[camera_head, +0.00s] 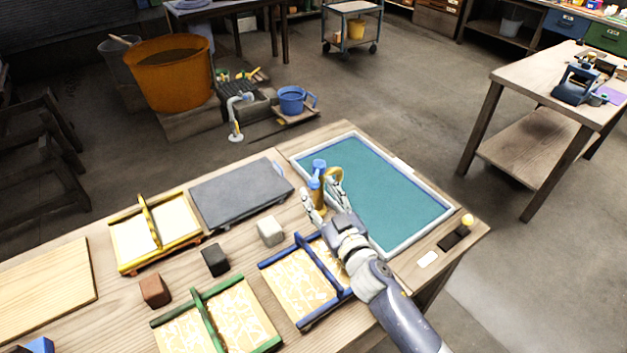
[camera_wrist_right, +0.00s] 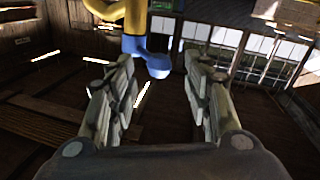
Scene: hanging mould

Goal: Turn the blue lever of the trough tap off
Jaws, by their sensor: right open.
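The trough tap (camera_head: 335,174) is brass-yellow with a curved spout and stands at the left side of the trough (camera_head: 420,235), which holds teal water. Its blue lever (camera_head: 318,166) is at the top of the tap. My right gripper (camera_head: 321,194) is open, with its fingers spread on either side of the tap just below the lever. In the right wrist view, the blue lever (camera_wrist_right: 150,56) shows between and just beyond the open fingertips (camera_wrist_right: 158,68), nearer the left finger. I cannot tell whether a finger touches it. My left gripper is out of view.
A blue-framed mould (camera_head: 300,285) lies below my right arm, and a green-framed one (camera_head: 215,320) is left of it. A grey slab (camera_head: 240,192) and a yellow-framed mould (camera_head: 155,232) lie further left. A pale block (camera_head: 270,231) sits near the gripper.

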